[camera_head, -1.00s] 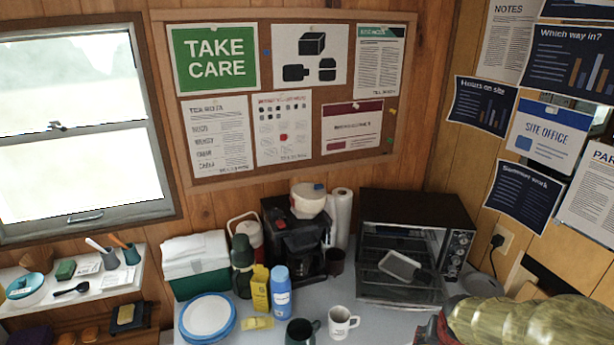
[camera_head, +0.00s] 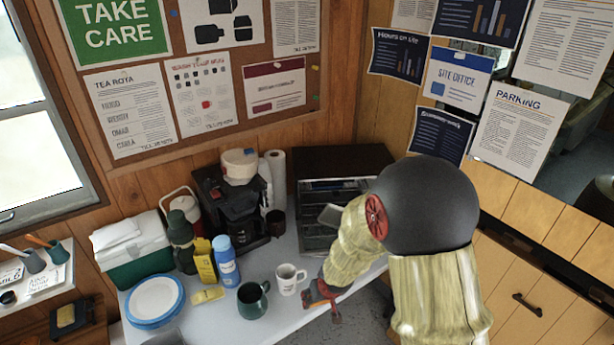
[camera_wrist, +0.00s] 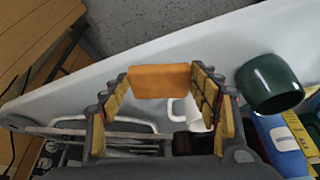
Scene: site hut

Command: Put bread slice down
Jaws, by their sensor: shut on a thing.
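The bread slice (camera_wrist: 160,81) is a flat orange-brown slab in the wrist view. My gripper (camera_wrist: 161,88) is shut on it, with a yellow-padded finger at each side. In the head view my gripper (camera_head: 323,300) is over the front edge of the white table (camera_head: 258,322), right of the white mug (camera_head: 289,279). I cannot clearly make out the slice in the head view. The slice appears above the table in the wrist view; its exact height is unclear.
A dark green mug (camera_head: 253,299), blue bottle (camera_head: 224,261) and yellow packet (camera_head: 208,295) stand left of my gripper. Blue-rimmed plates (camera_head: 155,299) lie farther left. The toaster oven (camera_head: 318,213) is behind. Some bare table shows at the front.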

